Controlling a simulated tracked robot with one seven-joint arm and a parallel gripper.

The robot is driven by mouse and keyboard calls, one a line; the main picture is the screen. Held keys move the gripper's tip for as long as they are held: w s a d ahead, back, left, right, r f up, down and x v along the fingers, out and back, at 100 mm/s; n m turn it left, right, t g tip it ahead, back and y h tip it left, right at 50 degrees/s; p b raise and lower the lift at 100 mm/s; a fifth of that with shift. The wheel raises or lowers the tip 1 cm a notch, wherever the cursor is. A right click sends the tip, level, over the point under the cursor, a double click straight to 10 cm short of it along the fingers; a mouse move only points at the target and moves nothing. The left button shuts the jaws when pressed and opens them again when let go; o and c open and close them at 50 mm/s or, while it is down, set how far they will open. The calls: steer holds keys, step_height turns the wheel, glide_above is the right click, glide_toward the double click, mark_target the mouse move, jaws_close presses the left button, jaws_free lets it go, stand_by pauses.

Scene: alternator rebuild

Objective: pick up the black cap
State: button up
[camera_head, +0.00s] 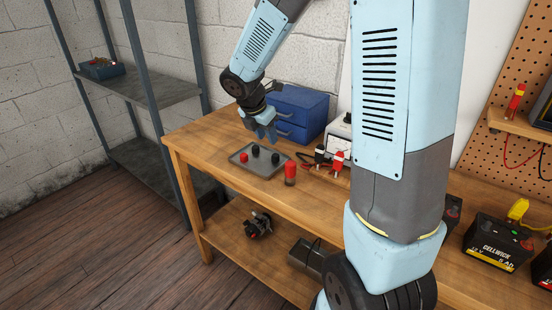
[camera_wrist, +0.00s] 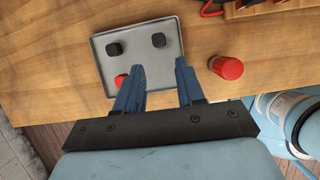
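Two small black pieces lie apart on a grey tray (camera_head: 262,170) on the wooden bench. I cannot tell which is the black cap. A red cap (camera_head: 244,158) shares the tray; my finger partly hides it in the wrist view. My gripper (camera_wrist: 160,65) is open and empty above the tray's near edge, touching nothing visible.
A red-topped cylinder (camera_head: 290,172) stands on the bench just right of the tray. A blue drawer box (camera_head: 300,112) stands behind it. A meter with red and black clips (camera_head: 337,158) is to the right, and batteries (camera_head: 495,240) stand farther right. Bare bench lies left of the tray.

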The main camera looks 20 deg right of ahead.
glide_above(275, 155)
steer(key=s+a, duration=0.2)
step_height(275, 155, down, 5)
steer(key=shift+a+r, duration=0.1)
steer(key=shift+w+x, duration=0.15)
steer(key=shift+x, duration=1.15)
steer(key=shift+w+x, duration=0.1)
steer(key=shift+x, duration=1.25)
steer(key=shift+r, duration=0.15)
steer(key=shift+c, duration=0.3)
steer(key=c, duration=0.5)
